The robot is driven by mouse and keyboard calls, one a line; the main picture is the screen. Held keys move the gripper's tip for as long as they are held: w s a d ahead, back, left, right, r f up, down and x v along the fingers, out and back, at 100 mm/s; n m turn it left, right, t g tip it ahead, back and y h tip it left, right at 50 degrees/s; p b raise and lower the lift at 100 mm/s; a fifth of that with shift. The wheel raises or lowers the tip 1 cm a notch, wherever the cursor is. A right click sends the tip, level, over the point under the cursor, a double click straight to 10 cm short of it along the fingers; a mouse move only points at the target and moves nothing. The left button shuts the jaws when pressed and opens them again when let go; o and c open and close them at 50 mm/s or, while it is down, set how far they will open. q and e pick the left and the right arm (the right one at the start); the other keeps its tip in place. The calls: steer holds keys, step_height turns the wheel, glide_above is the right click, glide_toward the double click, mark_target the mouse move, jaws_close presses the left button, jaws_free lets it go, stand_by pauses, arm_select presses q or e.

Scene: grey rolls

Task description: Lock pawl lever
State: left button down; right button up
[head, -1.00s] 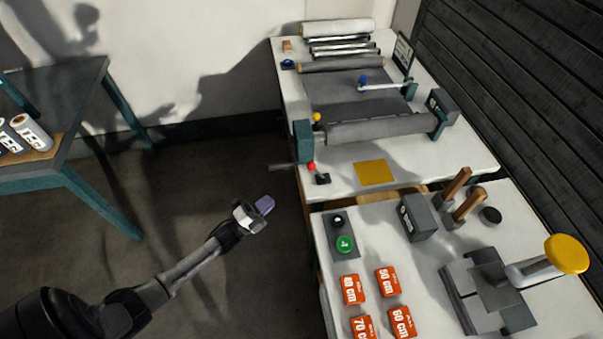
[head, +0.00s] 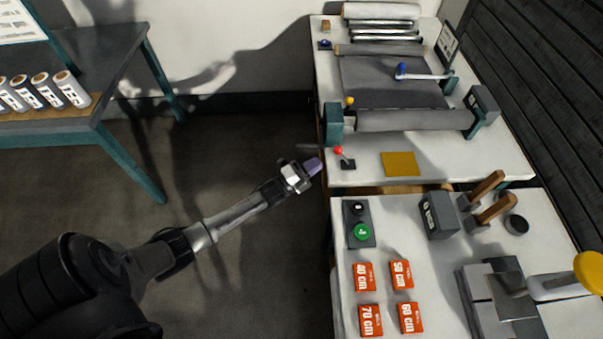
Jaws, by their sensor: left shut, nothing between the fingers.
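A small lever with a red knob (head: 338,151) stands on a dark base on the white table, in front of the teal left bracket (head: 334,124) of the roller. A yellow knob (head: 350,101) sits at the top of that bracket, and a blue-knobbed lever (head: 401,69) lies farther back over the grey sheet. No label shows which one is the pawl lever. My left gripper (head: 314,167), with purple fingertips, is shut and empty. In the picture it is just left of and below the red knob, apart from it. My right gripper is not in view.
A grey roll (head: 415,120) spans the brackets. The nearer table holds a green button box (head: 361,233), orange length cards (head: 370,320), a grey box (head: 438,214) and a yellow-knobbed press (head: 589,270). A side table (head: 104,64) with white rolls stands left. Floor between is clear.

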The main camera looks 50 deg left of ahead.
mark_target(342, 156)
arm_select(q)
steer(key=shift+x, duration=2.4)
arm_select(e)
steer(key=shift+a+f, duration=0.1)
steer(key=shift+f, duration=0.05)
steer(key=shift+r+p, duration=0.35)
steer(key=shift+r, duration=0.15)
arm_select(q)
steer(key=shift+w+d+r, duration=1)
steer(key=shift+w+r, duration=0.2)
steer(key=shift+r, duration=0.05)
